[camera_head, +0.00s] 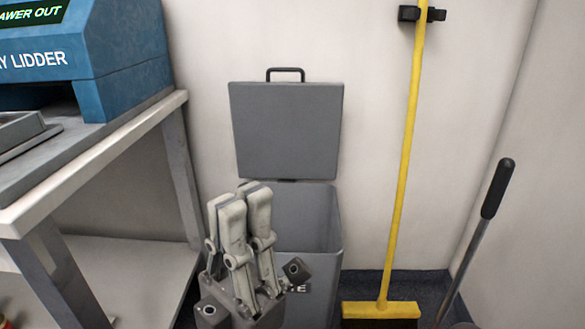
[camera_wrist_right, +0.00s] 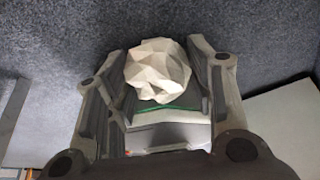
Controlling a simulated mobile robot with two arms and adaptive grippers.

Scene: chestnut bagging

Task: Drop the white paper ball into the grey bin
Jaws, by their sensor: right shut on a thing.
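The white paper ball (camera_wrist_right: 158,70), faceted and crumpled, sits between the fingertips of my right gripper (camera_wrist_right: 160,80) in the right wrist view. That gripper is shut on it. The ball and the right gripper do not show in the head view. The grey bin (camera_head: 315,220) stands against the wall in the head view, its lid (camera_head: 286,130) raised upright and its top open. My left gripper (camera_head: 238,195) points upward in front of the bin's left part and hides some of it. Its two fingers look close together, and I cannot tell whether they are apart.
A pale table (camera_head: 90,170) with a blue machine (camera_head: 120,50) stands at the left. A yellow broom (camera_head: 400,150) leans on the wall right of the bin. A black-handled tool (camera_head: 490,200) is farther right. Dark grey carpet (camera_wrist_right: 270,40) shows beyond the ball.

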